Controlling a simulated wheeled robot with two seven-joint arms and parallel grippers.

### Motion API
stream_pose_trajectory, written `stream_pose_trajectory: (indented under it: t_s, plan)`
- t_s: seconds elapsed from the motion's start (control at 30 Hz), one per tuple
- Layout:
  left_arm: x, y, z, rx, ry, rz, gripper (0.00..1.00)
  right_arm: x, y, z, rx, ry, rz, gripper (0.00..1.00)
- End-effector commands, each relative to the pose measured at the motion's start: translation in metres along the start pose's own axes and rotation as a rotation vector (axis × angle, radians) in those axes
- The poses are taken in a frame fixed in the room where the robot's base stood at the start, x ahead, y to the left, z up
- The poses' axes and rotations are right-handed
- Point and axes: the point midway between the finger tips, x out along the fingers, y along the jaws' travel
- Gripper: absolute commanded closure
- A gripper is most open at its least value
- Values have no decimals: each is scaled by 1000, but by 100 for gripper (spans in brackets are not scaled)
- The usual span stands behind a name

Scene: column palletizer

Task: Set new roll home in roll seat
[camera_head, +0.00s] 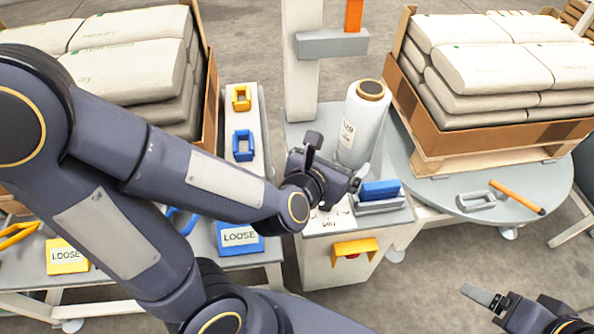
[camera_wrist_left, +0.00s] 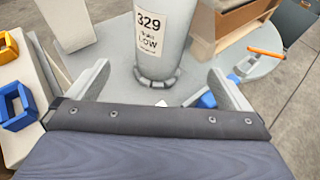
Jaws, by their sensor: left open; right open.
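A white film roll (camera_head: 365,125) with a brown core stands nearly upright on the grey stand, just beyond my left gripper (camera_head: 340,162). In the left wrist view the roll (camera_wrist_left: 158,48) shows a label reading "329" and "LOW". Its lower end meets a ring of grey blocks (camera_wrist_left: 156,79), which looks like the roll seat; I cannot tell how deep it sits. My left gripper's fingers are spread wide on either side of the roll's base, apart from it, with nothing between them. My right gripper (camera_head: 488,300) is open and empty at the lower right, far from the roll.
A grey post (camera_head: 302,70) rises behind the stand. A blue block (camera_head: 380,190) in a grey holder is right of my left gripper. A round table (camera_head: 535,185) carries stacked sacks, a grey bracket and an orange-handled tool. Blue and yellow frames lie on the left bench.

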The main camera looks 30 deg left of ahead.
Motion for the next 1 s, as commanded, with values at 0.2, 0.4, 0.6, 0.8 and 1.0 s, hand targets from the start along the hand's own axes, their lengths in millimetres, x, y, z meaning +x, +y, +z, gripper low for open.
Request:
stream_pose_trajectory:
  t_s: [0.2, 0.4, 0.6, 0.8, 1.0]
  plan:
    - [-6, 0, 7, 243, 11, -81, 0, 0, 0, 0, 0, 0, 0, 21]
    - [-31, 2, 11, 856, -8, -261, 0, 0, 0, 0, 0, 0, 0, 21]
    - [-71, 16, -3, 1538, -58, -443, 0, 0, 0, 0, 0, 0, 0, 21]
    - [-118, 42, -33, 2156, -114, -655, 0, 0, 0, 0, 0, 0, 0, 21]
    - [-153, 61, -57, 2500, -169, -847, 0, 0, 0, 0, 0, 0, 0, 21]
